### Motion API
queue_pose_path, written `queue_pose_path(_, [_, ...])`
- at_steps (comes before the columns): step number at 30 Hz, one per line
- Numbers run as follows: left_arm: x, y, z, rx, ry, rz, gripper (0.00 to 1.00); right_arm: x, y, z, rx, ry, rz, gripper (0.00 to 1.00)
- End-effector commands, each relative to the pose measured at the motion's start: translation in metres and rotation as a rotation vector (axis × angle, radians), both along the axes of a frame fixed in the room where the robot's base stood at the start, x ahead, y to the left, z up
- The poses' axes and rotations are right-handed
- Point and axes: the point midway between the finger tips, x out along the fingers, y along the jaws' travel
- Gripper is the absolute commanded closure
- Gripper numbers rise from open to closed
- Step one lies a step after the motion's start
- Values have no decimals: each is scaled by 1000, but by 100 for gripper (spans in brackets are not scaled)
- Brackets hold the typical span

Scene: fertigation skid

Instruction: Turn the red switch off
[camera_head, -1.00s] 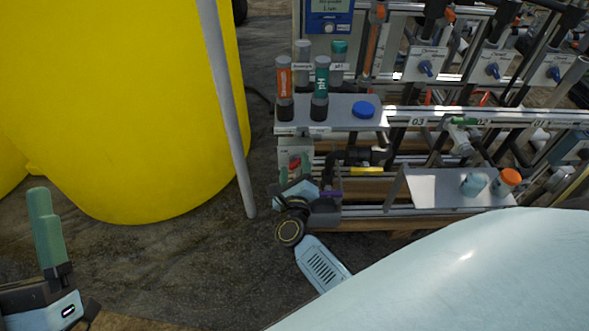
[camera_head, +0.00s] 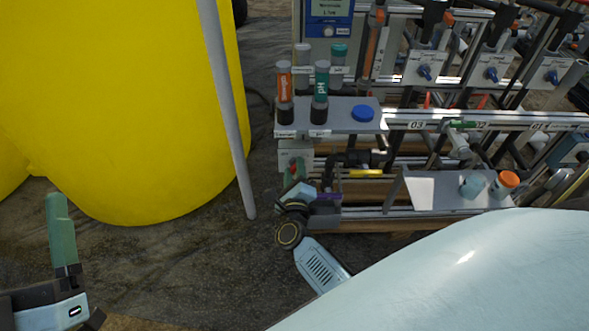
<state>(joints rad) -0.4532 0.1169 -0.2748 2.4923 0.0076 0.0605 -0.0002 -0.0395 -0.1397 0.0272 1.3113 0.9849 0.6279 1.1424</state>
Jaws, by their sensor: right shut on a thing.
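The red switch is on the small grey box (camera_head: 285,157) at the lower left end of the skid. Its red part is almost wholly hidden by my fingers, so I cannot tell its position. My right gripper (camera_head: 298,168), with green fingers, is at the front of this box and is shut on the switch. My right wrist and forearm reach up to it from below. My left gripper (camera_head: 60,228) is at the lower left, away from the skid, with its green fingers pointing up. They overlap in this view, so their gap does not show.
A big yellow tank (camera_head: 120,110) and a slanted grey pole (camera_head: 228,110) stand left of the box. Above it, a shelf (camera_head: 345,112) carries several probes and a blue cap (camera_head: 363,113). A bracket (camera_head: 430,190) with an orange-capped bottle (camera_head: 504,184) is right.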

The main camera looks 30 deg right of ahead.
Motion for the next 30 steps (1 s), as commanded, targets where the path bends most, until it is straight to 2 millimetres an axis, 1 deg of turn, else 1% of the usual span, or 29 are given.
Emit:
queue_pose_path(4, [5, -1, -5, 28, 91, 0, 16, 0, 1, 1, -108, 68, 0, 85])
queue_pose_path(9, [16, 2, -38, 92, 289, 15, 16, 0, 1, 0, -247, 154, -1, 85])
queue_pose_path(15, [19, 8, -74, 158, 502, 28, 16, 0, 1, -1, -409, 253, 0, 85])
queue_pose_path(23, [12, 18, -116, 229, 750, 46, 16, 0, 1, -3, -620, 383, 0, 85])
queue_pose_path(30, [-3, 29, -147, 282, 951, 60, 16, 0, 1, -4, -814, 501, 0, 85])
